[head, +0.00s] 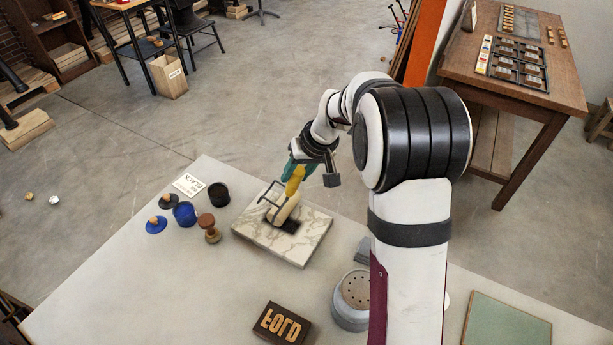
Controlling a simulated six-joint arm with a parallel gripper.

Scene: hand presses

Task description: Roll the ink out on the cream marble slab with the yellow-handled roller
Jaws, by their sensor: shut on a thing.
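The cream marble slab (275,244) lies on the grey table, left of my arm. A dark patch of ink (291,226) shows on its right part. My gripper (297,172) is above the slab, shut on the yellow-handled roller (295,182). The roller's pale cylinder (286,208) is low over the slab beside the ink, with its wire frame to the left. I cannot tell whether the cylinder touches the slab. The fingertips are partly hidden by the handle.
A "BLACK" card (188,184) lies behind. A wooden type block (281,325), a grey round container (351,300) and a green mat (507,322) are nearer the front.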

